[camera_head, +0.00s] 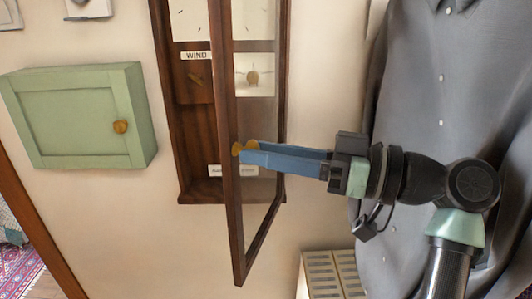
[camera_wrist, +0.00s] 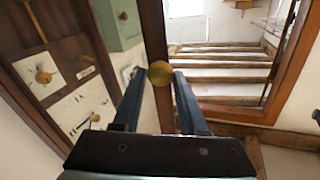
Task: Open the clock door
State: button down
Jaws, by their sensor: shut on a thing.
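The wall clock is a dark wooden case (camera_head: 191,140) with pale dial panels and a "WIND" label. Its glazed clock door (camera_head: 233,215) is swung out from the case, standing ajar. My gripper (camera_head: 250,153) comes from the right, with its blue fingers shut on the small brass door knob (camera_head: 239,148) on the door's edge. In the wrist view the round knob (camera_wrist: 160,73) sits between the two fingertips, with the wooden door edge (camera_wrist: 153,35) behind it. The open case interior (camera_wrist: 80,90) shows at left there. Part of the door glass is behind my gripper.
A green wall cabinet (camera_head: 75,118) with a brass knob hangs left of the clock. A grey shirt (camera_head: 440,90) hangs at the right, behind my arm. Bare wall lies between the cabinet and the clock.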

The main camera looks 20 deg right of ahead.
jog(key=shift+a, duration=0.1)
jog(key=shift+c, duration=2.2)
grip_release()
jog(key=b, duration=0.1)
send_near(230, 73)
jog(key=x, duration=0.5)
jog(key=shift+w+a, duration=0.1)
jog(key=shift+w, duration=0.05)
jog(key=shift+c, duration=0.2)
